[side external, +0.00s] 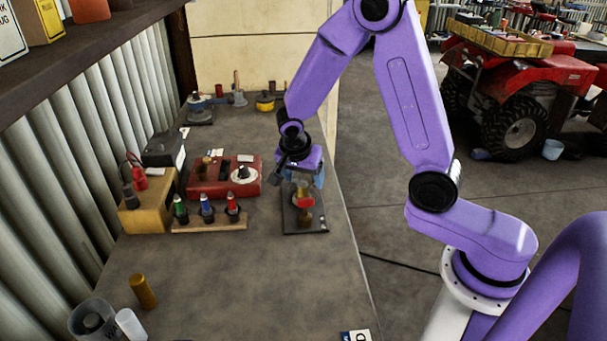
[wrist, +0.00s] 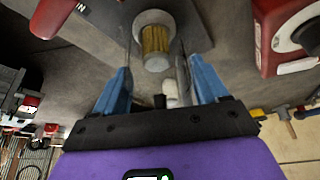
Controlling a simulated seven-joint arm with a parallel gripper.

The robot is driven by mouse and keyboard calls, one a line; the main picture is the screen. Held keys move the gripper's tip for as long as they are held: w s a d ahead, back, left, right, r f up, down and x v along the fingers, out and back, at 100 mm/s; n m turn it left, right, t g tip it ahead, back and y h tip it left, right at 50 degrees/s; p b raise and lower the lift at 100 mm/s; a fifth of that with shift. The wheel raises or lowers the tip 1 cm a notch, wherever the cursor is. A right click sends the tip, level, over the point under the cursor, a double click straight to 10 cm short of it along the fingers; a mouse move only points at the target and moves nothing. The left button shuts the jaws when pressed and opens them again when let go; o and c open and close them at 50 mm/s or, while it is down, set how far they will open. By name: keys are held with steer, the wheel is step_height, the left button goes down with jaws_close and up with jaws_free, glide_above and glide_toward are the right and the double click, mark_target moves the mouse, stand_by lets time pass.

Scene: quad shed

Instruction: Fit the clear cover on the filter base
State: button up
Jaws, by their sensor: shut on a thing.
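The filter base is a dark plate (side external: 303,222) near the bench's right edge. A yellow pleated filter element (wrist: 155,42) with pale end caps stands on it, and a red part (side external: 305,202) and a brown knob are beside it. My gripper (side external: 314,178) is over the far end of this plate. In the wrist view its blue fingers (wrist: 158,75) are wide apart, on either side of the space before the filter element. They are shut on the clear cover, whose outline is barely visible. I cannot tell whether the cover touches the base.
A red box (side external: 222,188) with a dial and a wooden rack (side external: 209,222) of colored bottles stand left of the plate. A tan box (side external: 148,207) is farther left. A clear cup (side external: 88,318) and a brown cylinder (side external: 142,291) are at the front left. The front middle is clear.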

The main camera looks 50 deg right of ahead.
steer(key=shift+f, duration=0.65)
stand_by(0.5)
steer(key=o, duration=1.1)
steer(key=shift+r, duration=3.55)
